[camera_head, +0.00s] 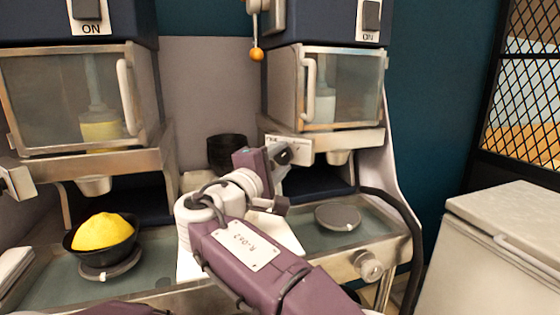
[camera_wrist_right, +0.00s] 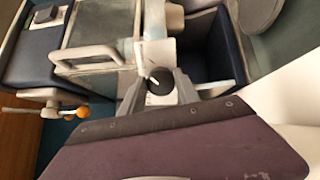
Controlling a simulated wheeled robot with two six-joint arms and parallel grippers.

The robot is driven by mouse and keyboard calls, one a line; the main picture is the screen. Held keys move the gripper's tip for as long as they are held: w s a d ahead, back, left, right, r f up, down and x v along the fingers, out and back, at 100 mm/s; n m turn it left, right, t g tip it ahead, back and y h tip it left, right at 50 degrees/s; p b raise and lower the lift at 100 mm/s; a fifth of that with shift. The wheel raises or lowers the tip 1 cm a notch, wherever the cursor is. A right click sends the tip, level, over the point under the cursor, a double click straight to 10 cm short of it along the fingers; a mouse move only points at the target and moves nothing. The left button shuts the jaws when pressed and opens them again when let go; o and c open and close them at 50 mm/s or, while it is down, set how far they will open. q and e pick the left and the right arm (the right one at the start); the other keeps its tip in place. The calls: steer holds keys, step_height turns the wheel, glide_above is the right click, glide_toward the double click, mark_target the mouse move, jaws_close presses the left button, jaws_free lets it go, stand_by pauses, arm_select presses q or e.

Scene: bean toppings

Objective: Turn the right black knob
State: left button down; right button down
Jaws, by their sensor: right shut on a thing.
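The right black knob (camera_wrist_right: 159,81) sits on a pale plate on the front of the right machine. In the right wrist view it is round with a white pointer line. My right gripper (camera_wrist_right: 158,88) has its two fingers on either side of the knob and is shut on it. In the head view my right gripper (camera_head: 284,157) is at the plate (camera_head: 300,148) under the right machine's glass door, and the knob is mostly hidden by it there. My left gripper is not in view.
The left machine (camera_head: 75,90) stands beside it, with a bowl of yellow food (camera_head: 103,232) below. An orange-tipped lever (camera_head: 257,54) hangs between them. Black bowls (camera_head: 227,152) are stacked behind my right arm. A round grey disc (camera_head: 337,216) lies on the right tray. A white chest (camera_head: 510,245) stands at right.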

steer(key=shift+r, duration=0.25)
steer(key=c, duration=1.3)
jaws_free()
steer(key=o, duration=0.4)
steer(key=shift+w, duration=0.15)
steer(key=shift+w+f, duration=0.15)
steer(key=shift+f, duration=0.05)
steer(key=v, duration=0.9)
steer(key=shift+a, duration=0.1)
